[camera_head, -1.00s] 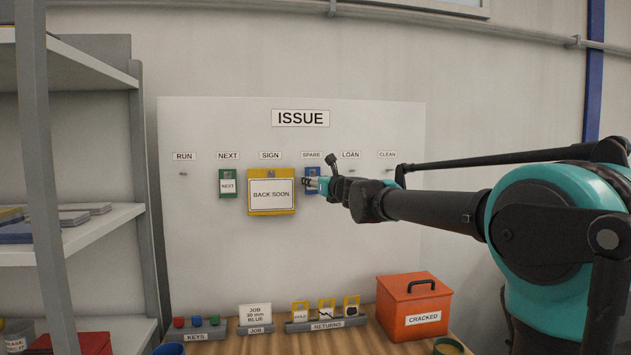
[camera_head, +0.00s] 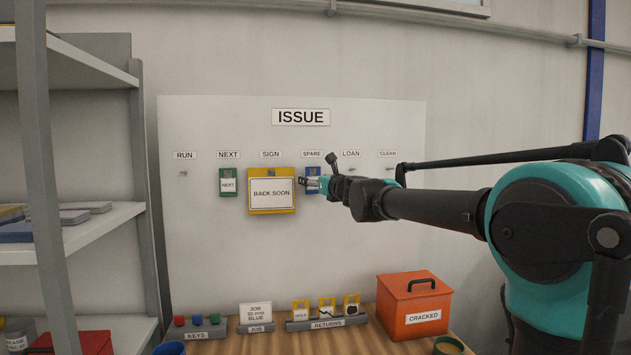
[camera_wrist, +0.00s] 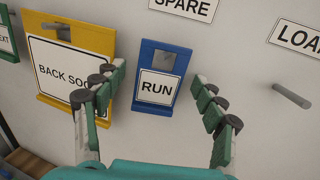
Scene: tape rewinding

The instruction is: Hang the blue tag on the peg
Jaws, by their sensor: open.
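The blue tag (camera_wrist: 161,67) has a white label reading RUN and hangs under the SPARE label on the board, with a peg through the hole at its top. It also shows in the head view (camera_head: 312,189), partly hidden behind my gripper (camera_head: 312,183). In the wrist view my gripper (camera_wrist: 158,94) is open, its fingers spread to the left and right of the tag's lower part. The peg under RUN (camera_head: 183,173) at the board's left is bare. The pegs under LOAN (camera_wrist: 292,96) and CLEAN (camera_head: 389,169) are also bare.
The yellow BACK SOON sign (camera_head: 271,209) hangs close left of the blue tag. The green NEXT tag (camera_head: 228,183) hangs farther left. Below, the bench carries a keys rack (camera_head: 196,334), a returns rack (camera_head: 326,323) and an orange CRACKED box (camera_head: 413,306). A grey shelf stands at left.

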